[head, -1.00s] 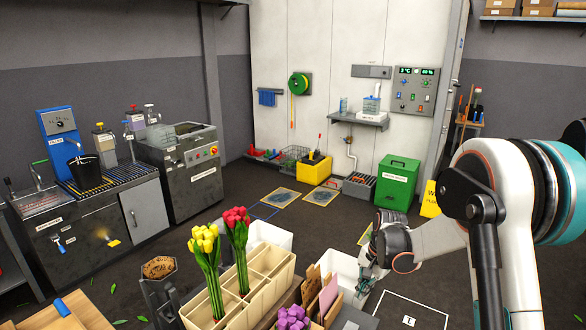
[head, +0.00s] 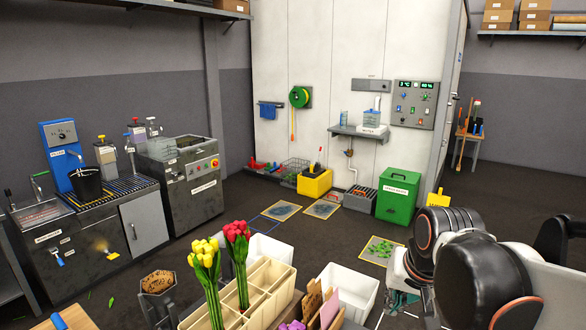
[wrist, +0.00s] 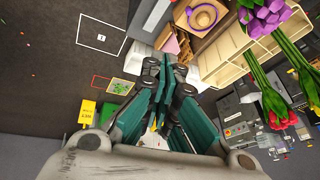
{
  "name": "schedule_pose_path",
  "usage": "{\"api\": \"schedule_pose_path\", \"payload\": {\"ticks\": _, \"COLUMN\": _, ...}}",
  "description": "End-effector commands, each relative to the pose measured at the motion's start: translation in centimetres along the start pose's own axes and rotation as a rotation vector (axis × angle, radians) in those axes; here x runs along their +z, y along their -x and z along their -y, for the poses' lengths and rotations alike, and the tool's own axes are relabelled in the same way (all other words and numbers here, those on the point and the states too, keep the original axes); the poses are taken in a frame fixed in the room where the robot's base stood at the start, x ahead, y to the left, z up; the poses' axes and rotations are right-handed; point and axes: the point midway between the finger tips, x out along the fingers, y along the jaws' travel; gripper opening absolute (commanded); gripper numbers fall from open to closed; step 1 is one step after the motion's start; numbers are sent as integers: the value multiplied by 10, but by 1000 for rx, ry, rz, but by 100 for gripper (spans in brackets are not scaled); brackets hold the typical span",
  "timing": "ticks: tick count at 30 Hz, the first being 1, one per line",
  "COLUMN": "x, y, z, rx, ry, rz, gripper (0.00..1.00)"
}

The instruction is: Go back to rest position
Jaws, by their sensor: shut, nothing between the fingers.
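My gripper (wrist: 166,75) points down the wrist view with its teal-padded fingers together and nothing between them. In the head view my arm is at the lower right, and the gripper's tips are partly hidden behind my own links. A yellow tulip bunch (head: 205,265) and a red tulip bunch (head: 238,250) stand upright in a cream divided box (head: 268,285). Purple tulips (wrist: 267,17) show at the top right of the wrist view, and their heads show at the bottom edge of the head view. My gripper is to the right of the box, apart from the bunches.
A white bin (head: 352,285) stands right of the cream box. A green box (head: 399,195) and a yellow bucket (head: 314,181) stand by the back wall. A sink counter (head: 85,225) and a grey machine (head: 185,180) line the left. The middle floor is mostly clear.

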Motion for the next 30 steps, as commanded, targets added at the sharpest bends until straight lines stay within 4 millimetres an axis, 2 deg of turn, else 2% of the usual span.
{"api": "schedule_pose_path", "payload": {"ticks": 1, "x": 12, "y": 9, "z": -3, "rx": -2, "ry": 28, "rz": -18, "gripper": 0}}
{"api": "schedule_pose_path", "payload": {"ticks": 6, "x": 44, "y": 29, "z": -12, "rx": -2, "ry": 125, "rz": -83, "gripper": 0}}
{"api": "schedule_pose_path", "payload": {"ticks": 15, "x": 91, "y": 44, "z": -26, "rx": 3, "ry": 270, "rz": -180, "gripper": 0}}
{"api": "schedule_pose_path", "payload": {"ticks": 21, "x": 101, "y": 46, "z": -30, "rx": 6, "ry": 307, "rz": -204, "gripper": 0}}
{"api": "schedule_pose_path", "payload": {"ticks": 30, "x": 101, "y": 46, "z": -30, "rx": 6, "ry": 309, "rz": -206, "gripper": 0}}
